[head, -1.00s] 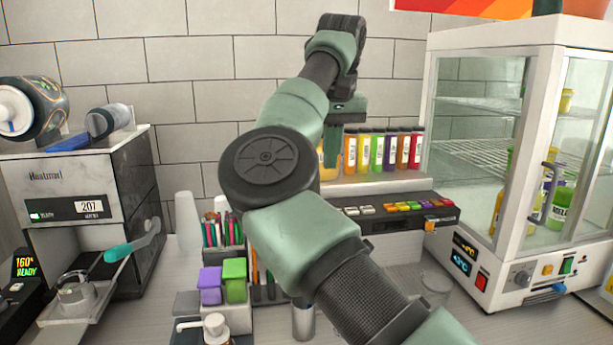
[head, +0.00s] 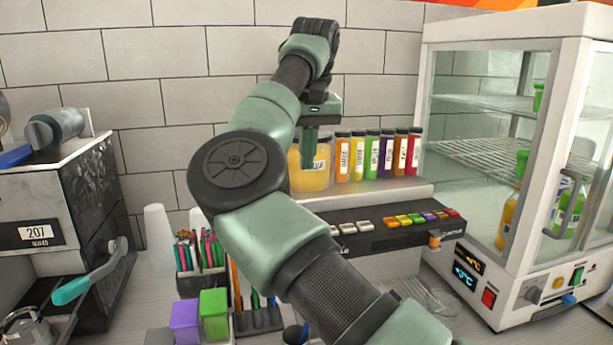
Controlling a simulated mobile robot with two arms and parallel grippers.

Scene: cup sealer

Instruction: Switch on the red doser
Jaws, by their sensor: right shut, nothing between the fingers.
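The red doser bottle (head: 413,152) stands at the right end of a row of bottles filled with coloured liquids, on a white ledge at the wall. Below the row, a black panel (head: 375,238) carries white switches (head: 362,225) at left and small coloured buttons at right. A red button (head: 453,213) is at the panel's right end. My right gripper (head: 310,163) is shut and empty, pointing down in front of the large yellow-orange jar (head: 318,177), left of the red bottle and above the panel. My right arm hides the panel's left part. My left gripper is not in view.
A glass display fridge (head: 505,150) stands close to the panel's right end. A clear glass (head: 440,302) stands in front of the panel. Pen holders (head: 200,285), purple and green boxes and a coffee machine are at left.

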